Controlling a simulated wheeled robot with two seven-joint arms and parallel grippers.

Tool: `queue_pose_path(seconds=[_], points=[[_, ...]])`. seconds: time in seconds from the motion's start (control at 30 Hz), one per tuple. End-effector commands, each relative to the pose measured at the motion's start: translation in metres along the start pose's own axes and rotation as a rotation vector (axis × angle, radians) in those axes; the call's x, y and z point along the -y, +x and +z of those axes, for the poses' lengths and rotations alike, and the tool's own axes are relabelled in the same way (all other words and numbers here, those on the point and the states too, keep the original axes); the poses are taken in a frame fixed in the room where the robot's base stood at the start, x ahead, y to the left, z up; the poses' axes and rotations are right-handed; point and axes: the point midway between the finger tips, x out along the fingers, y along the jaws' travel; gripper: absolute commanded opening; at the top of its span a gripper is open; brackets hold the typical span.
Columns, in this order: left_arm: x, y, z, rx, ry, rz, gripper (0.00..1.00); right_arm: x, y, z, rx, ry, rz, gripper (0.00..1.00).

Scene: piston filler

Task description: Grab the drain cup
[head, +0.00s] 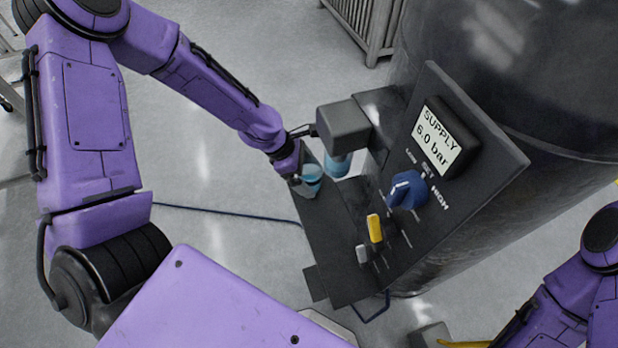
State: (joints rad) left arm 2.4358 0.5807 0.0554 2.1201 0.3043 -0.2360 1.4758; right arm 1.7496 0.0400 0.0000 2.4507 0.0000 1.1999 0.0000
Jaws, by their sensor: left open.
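The drain cup (311,174), a small clear cup with a blue tint, stands at the far left end of a dark shelf. My left gripper (303,183) is at the cup's left side, with its jaws open. The fingers are small and partly hidden, so I cannot tell whether they touch the cup. Just right of the cup, a blue translucent bowl (338,165) hangs under a dark grey block (343,124). My right arm shows at the lower right, but its gripper is out of the picture.
A dark panel (470,215) reads "SUPPLY 6.0 bar". It carries a blue knob (407,190), a yellow lever (375,228) and a grey lever (363,254). A large dark tank (500,60) stands behind it. A cable (225,212) lies on the open floor at left.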

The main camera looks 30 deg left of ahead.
Motion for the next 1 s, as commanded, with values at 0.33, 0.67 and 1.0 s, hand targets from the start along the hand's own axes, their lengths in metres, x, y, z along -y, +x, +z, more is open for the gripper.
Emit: queue_pose_path(seconds=[0.33, 0.67, 1.0], points=[[-0.001, 0.026, 0.001, -0.001, 0.004, -0.002, 1.00, 0.000, 0.001, 0.000, -0.001, 0.000, -0.001, 0.43], [-0.001, 0.026, 0.001, -0.001, 0.004, -0.002, 0.45, 0.000, 0.001, 0.000, -0.001, 0.000, -0.001, 0.43], [-0.002, 0.016, 0.007, -0.001, 0.007, 0.001, 0.45, 0.001, 0.002, 0.000, -0.001, 0.000, -0.001, 0.43]])
